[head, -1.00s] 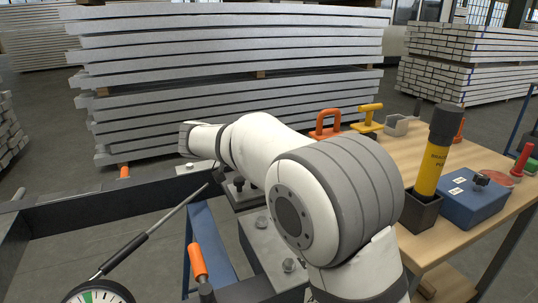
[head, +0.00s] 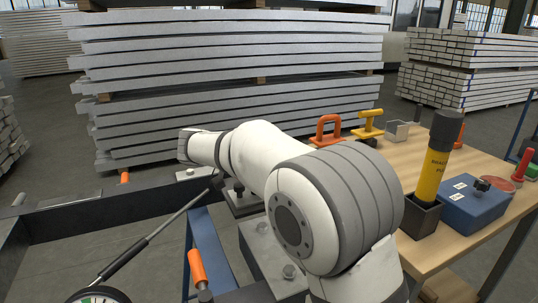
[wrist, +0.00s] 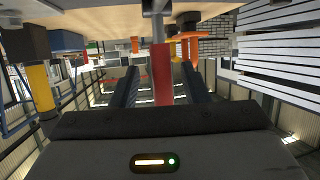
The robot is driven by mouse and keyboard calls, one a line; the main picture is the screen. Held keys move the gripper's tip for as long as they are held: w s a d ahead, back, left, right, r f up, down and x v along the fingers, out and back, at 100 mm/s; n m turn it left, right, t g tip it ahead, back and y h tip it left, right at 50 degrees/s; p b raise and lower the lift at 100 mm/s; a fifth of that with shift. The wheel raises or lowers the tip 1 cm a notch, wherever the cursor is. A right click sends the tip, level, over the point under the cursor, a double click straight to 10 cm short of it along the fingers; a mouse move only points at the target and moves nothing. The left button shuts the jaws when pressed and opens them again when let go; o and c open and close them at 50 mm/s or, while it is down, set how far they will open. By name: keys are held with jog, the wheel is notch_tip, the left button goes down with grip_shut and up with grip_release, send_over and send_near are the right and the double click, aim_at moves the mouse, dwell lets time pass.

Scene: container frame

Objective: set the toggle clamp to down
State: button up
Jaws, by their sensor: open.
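In the wrist view, which looks upside down, a red handle grip (wrist: 162,72) on a grey metal stem shows between the two dark fingers of my gripper (wrist: 160,78). It looks like the toggle clamp's handle. The fingers are open, with a gap on each side of the grip; contact is not visible. In the head view my white and grey arm covers the gripper and the red grip. A dark base plate with a black post (head: 239,196) shows beneath the arm; I cannot tell whether it belongs to the clamp.
A wooden table (head: 408,160) at right holds a blue box (head: 470,206), a yellow cylinder (head: 433,170) in a dark holder, and orange (head: 327,130) and yellow (head: 370,123) handled pieces. An orange-gripped handle (head: 196,267) stands in front. Stacked bars (head: 230,60) fill the back.

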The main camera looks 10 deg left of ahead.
jog(key=p+v, duration=0.1)
jog(key=v, duration=0.6)
jog(key=shift+a+r, duration=0.15)
jog(key=shift+a, duration=0.05)
jog(key=shift+s, duration=0.15)
